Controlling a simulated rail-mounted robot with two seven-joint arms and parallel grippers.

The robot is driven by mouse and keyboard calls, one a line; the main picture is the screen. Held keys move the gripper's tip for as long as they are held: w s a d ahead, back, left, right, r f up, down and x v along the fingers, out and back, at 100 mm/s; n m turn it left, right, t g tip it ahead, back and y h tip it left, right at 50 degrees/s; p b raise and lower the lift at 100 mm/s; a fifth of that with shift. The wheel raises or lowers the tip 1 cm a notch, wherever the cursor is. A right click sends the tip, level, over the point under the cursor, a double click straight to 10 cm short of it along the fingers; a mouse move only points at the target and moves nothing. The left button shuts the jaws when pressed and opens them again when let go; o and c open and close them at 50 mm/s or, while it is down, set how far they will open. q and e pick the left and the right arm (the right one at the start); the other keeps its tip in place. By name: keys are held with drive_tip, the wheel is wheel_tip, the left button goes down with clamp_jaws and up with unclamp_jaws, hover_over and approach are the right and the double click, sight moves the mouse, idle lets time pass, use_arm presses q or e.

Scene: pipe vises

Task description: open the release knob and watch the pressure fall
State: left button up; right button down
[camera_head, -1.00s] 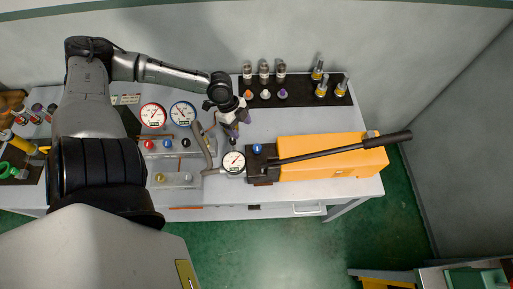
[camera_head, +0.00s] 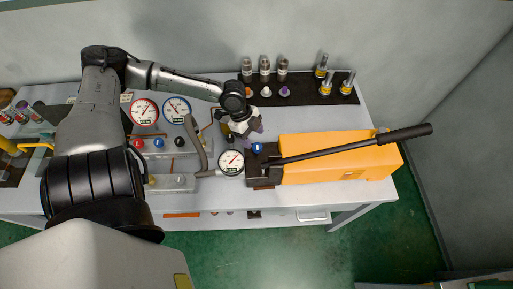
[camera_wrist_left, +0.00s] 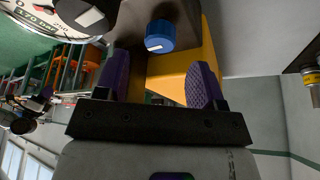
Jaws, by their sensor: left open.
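The blue knob (camera_head: 257,147) sits on the dark block at the left end of the yellow hand pump (camera_head: 340,170); I take it for the release knob. In the left wrist view the blue knob (camera_wrist_left: 160,36) shows beyond and between my purple fingertips, apart from them. My left gripper (camera_head: 248,130) is open and empty, just above and left of the knob in the head view. The round pump gauge (camera_head: 232,162) has a white face; its needle reading is too small to tell. Part of this gauge (camera_wrist_left: 65,15) shows in the left wrist view. My right gripper is not in view.
A long black pump handle (camera_head: 350,148) runs right over the pump. Two more gauges, red-rimmed (camera_head: 144,112) and blue-rimmed (camera_head: 177,110), stand left behind a grey hose (camera_head: 196,145). A dark mat (camera_head: 310,94) with several fittings lies at the back. The bench between mat and pump is clear.

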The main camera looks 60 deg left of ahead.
sight(257, 146)
use_arm(q)
drive_tip(key=shift+b+x, duration=0.5)
drive_tip(key=shift+x, duration=1.8)
